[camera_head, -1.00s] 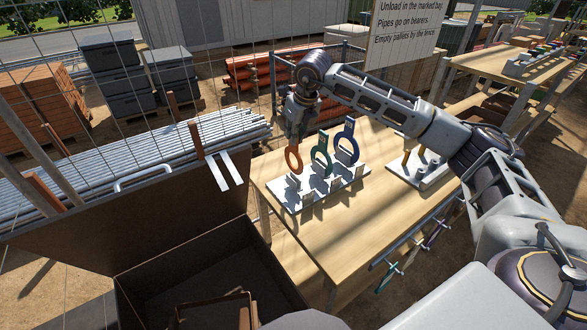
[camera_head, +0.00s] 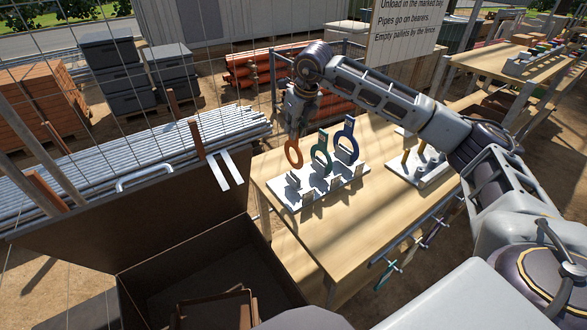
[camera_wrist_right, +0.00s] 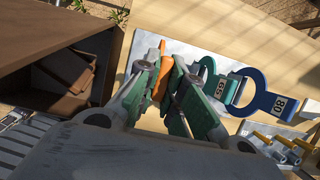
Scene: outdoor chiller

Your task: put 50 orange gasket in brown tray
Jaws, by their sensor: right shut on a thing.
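The orange gasket (camera_head: 287,153) is a ring with a tab, held upright above the left end of the white rack. My right gripper (camera_head: 297,130) is shut on its tab; the right wrist view shows the orange piece (camera_wrist_right: 164,68) between the green-padded fingers (camera_wrist_right: 165,88). The gasket's number is hidden. The brown tray (camera_head: 252,309) lies inside the dark open box at the bottom of the head view, partly cut off. It also shows in the right wrist view (camera_wrist_right: 83,62) at the left. My left gripper is out of view.
The white rack (camera_head: 290,205) still holds a green gasket (camera_head: 320,145) marked 65 and a blue gasket (camera_head: 344,133) marked 80. Another white holder (camera_head: 430,181) stands right on the wooden table (camera_head: 345,225). The dark box (camera_head: 130,290) has a raised lid behind it.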

